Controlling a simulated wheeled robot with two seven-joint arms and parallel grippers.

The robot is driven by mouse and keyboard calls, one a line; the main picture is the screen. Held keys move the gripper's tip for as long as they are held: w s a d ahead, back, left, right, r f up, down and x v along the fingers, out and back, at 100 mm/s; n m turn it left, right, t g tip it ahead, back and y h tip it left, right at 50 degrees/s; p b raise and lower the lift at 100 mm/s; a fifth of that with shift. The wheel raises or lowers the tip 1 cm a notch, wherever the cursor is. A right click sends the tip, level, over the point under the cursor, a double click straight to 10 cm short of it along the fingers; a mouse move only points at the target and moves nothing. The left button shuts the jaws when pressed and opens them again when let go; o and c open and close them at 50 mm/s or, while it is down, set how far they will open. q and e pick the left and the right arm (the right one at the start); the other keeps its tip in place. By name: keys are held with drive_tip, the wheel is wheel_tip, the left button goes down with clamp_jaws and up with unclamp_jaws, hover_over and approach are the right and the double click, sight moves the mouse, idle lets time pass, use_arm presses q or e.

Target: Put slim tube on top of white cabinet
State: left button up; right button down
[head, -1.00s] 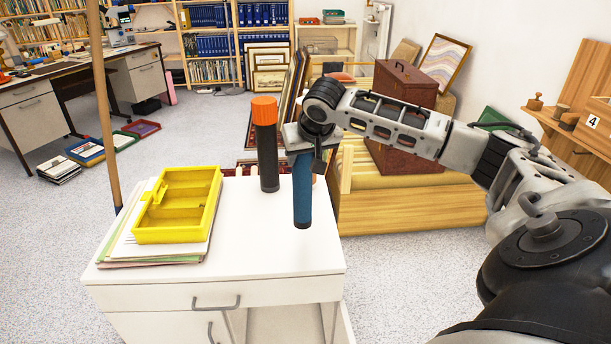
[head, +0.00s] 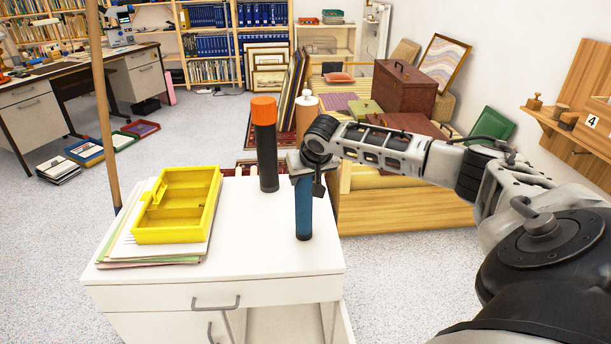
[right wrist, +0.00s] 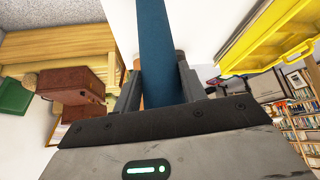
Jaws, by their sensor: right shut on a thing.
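The slim blue tube (head: 303,212) stands upright at the right side of the top of the white cabinet (head: 240,240). Its dark lower end appears to touch the cabinet top. My right gripper (head: 304,172) is shut on the tube's upper part. In the right wrist view the blue tube (right wrist: 160,60) sits between the two fingers (right wrist: 160,90). A black tube with an orange cap (head: 266,145) stands upright just behind and left of it. My left gripper is not in view.
A yellow tray (head: 150,236) lies on papers (head: 118,252) at the cabinet's left. The middle and front of the cabinet top are clear. Behind are a wooden crate (head: 405,213) and a brown case (head: 404,88). A wooden pole (head: 103,110) rises at the cabinet's left.

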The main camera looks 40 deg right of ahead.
drive_tip(key=c, duration=0.8)
unclamp_jaws()
